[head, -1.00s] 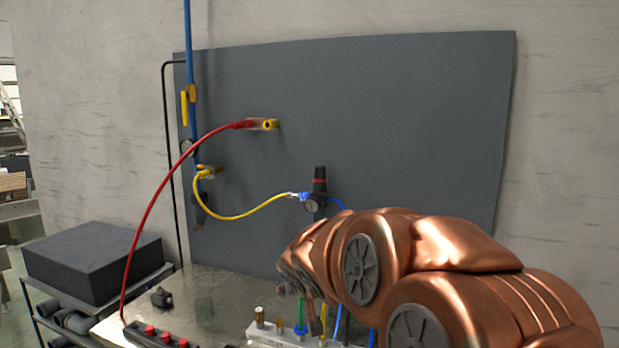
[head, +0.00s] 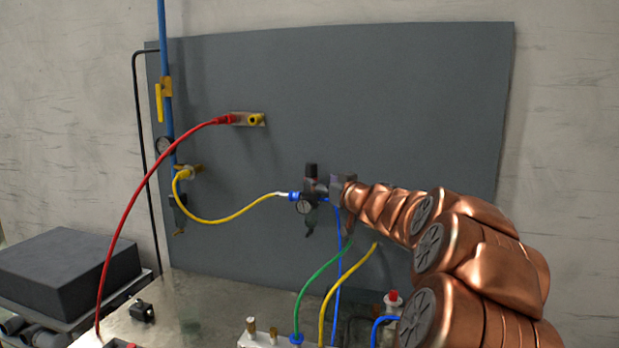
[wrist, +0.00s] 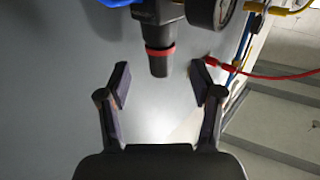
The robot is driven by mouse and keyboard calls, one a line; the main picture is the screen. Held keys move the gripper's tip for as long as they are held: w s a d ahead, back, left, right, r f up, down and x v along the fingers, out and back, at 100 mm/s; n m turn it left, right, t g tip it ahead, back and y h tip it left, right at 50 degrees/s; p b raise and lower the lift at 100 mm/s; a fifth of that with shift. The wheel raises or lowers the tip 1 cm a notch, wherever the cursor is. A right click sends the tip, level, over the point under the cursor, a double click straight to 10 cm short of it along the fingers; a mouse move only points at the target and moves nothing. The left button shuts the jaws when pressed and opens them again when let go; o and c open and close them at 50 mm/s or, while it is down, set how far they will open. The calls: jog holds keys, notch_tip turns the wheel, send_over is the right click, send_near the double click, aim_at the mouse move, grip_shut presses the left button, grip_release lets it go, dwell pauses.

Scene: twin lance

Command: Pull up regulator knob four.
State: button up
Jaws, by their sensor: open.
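The regulator (head: 309,205) hangs on the dark panel, with a black knob (head: 311,171) on top. I see no number on it. In the wrist view the knob (wrist: 159,62) shows a red ring and points down in the picture from the regulator body. My gripper (wrist: 161,82) is open and empty, with one finger on each side of the knob's line.
A round gauge (wrist: 208,12) sits beside the regulator. A yellow hose (head: 235,218) joins its left side, and a blue hose (head: 338,265) runs down from it. A red hose (head: 130,210) arcs at the left. Green and yellow hoses rise below my arm. The panel's upper right is clear.

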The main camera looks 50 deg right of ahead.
aim_at(315, 179)
jog(key=shift+p+x, duration=0.35)
jog(key=shift+x, duration=3.05)
jog(key=shift+f, duration=0.1)
grip_shut()
